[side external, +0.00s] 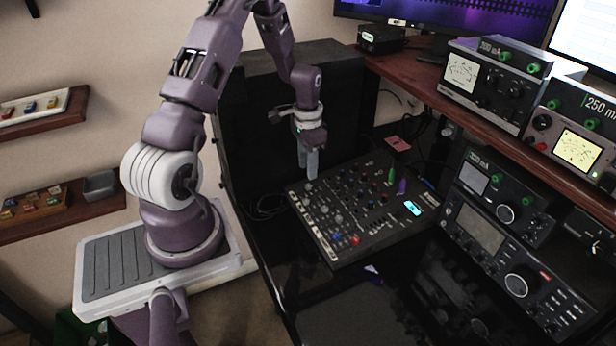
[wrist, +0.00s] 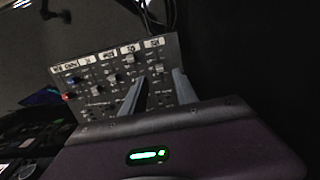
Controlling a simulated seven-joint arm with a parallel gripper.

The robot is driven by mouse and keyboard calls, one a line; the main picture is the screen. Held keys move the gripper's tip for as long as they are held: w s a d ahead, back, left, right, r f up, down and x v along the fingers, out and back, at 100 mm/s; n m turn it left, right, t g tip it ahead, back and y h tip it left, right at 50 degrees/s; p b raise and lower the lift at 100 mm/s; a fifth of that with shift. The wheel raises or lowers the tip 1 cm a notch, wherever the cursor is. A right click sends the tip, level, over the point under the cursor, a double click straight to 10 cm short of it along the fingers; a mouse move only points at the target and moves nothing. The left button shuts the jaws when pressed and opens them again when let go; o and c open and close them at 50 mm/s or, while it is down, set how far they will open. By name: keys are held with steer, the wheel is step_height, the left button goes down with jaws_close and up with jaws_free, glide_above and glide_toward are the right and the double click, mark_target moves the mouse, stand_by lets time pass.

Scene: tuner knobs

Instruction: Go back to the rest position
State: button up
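My gripper (side external: 308,165) points down at the far left corner of a black mixer panel (side external: 345,240) in the side external view. Its fingertips are close to the panel, and I cannot tell whether they touch it. In the wrist view my gripper (wrist: 159,75) shows two grey fingers standing apart, with the panel (wrist: 112,62) behind them. I see no object held between the fingers.
A dark box (side external: 290,100) stands behind my arm. A wooden shelf (side external: 440,100) with meters (side external: 490,80) runs along the right, above radio units (side external: 500,225). Loose cables (side external: 265,210) lie left of the panel. Wall shelves (side external: 45,125) with small items are at the left.

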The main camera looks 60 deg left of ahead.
steer(key=shift+r, duration=0.75)
steer(key=shift+r, duration=0.1)
steer(key=s+d+r+t+y, duration=0.1)
steer(key=d+r, duration=0.5)
steer(key=r, duration=0.3)
steer(key=d+r+t, duration=0.1)
steer(key=d+r, duration=0.5)
steer(key=r, duration=0.3)
steer(key=s+d+r+t, duration=0.1)
steer(key=s+d+r, duration=0.3)
steer(key=s+d, duration=0.2)
steer(key=s+d+r+t+h, duration=0.1)
steer(key=s+d+r+t, duration=0.1)
steer(key=s+d+r, duration=0.2)
steer(key=s+d, duration=0.3)
steer(key=s, duration=0.3)
steer(key=shift+s+t, duration=0.3)
steer(key=shift+s, duration=0.1)
steer(key=shift+a, duration=0.1)
